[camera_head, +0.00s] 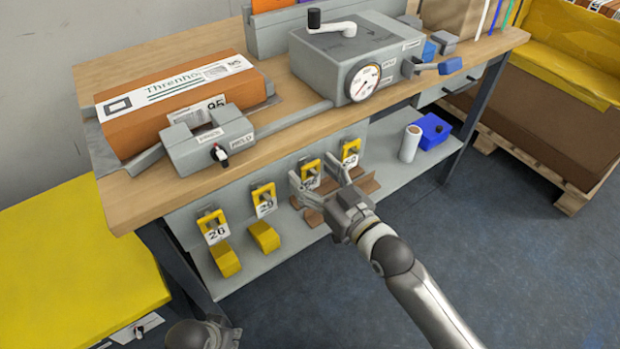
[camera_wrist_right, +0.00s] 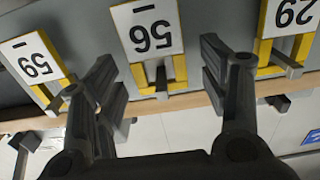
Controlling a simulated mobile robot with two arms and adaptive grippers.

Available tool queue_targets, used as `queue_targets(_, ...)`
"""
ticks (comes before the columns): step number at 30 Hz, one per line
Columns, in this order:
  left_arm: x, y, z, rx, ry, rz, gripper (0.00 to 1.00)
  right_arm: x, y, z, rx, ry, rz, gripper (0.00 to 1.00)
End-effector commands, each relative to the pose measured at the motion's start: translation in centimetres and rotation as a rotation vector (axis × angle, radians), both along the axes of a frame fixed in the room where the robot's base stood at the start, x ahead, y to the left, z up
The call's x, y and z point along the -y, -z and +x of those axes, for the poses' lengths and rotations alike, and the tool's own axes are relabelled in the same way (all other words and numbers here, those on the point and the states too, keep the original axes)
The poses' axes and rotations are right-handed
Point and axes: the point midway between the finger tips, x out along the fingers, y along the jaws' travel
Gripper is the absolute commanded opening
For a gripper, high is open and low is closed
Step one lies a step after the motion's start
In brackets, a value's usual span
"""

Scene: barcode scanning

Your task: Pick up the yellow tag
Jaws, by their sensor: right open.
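Several yellow tags with white number cards hang on hooks along the bench's front. They are tag 26 (camera_head: 214,228), tag 29 (camera_head: 264,200), tag 56 (camera_head: 311,170) and tag 59 (camera_head: 350,152). My right gripper (camera_head: 316,178) is open in front of tag 56, one finger to each side. In the right wrist view, tag 56 (camera_wrist_right: 148,32) appears upside down, centred beyond the open fingers (camera_wrist_right: 160,80). Tag 59 (camera_wrist_right: 35,62) is on the left and tag 29 (camera_wrist_right: 290,20) on the right. Part of my left gripper (camera_head: 225,337) shows at the bottom edge; its fingers are unclear.
The wooden bench top (camera_head: 285,135) holds an orange box (camera_head: 180,105), a grey clamp (camera_head: 210,140) and a machine with a dial (camera_head: 350,60). The lower shelf (camera_head: 290,245) bears yellow blocks (camera_head: 264,236), a white roll (camera_head: 410,143) and a blue box (camera_head: 432,130).

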Motion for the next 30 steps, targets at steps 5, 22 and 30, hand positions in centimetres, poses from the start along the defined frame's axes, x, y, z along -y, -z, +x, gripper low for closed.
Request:
queue_targets(5, -0.01, -0.29, 0.0, 0.0, 0.0, 0.0, 0.32, -0.33, -0.01, 0.38, 0.0, -0.001, 0.0, 0.68)
queue_targets(22, 0.03, -0.27, -0.01, 0.0, 0.0, 0.0, 0.32, -0.27, -0.04, 0.35, 0.0, 0.0, 0.0, 0.28)
queue_targets(30, 0.06, -0.34, 0.04, 0.003, 0.0, -0.001, 0.32, -0.26, -0.29, 0.36, 0.001, 0.0, 0.0, 0.28)
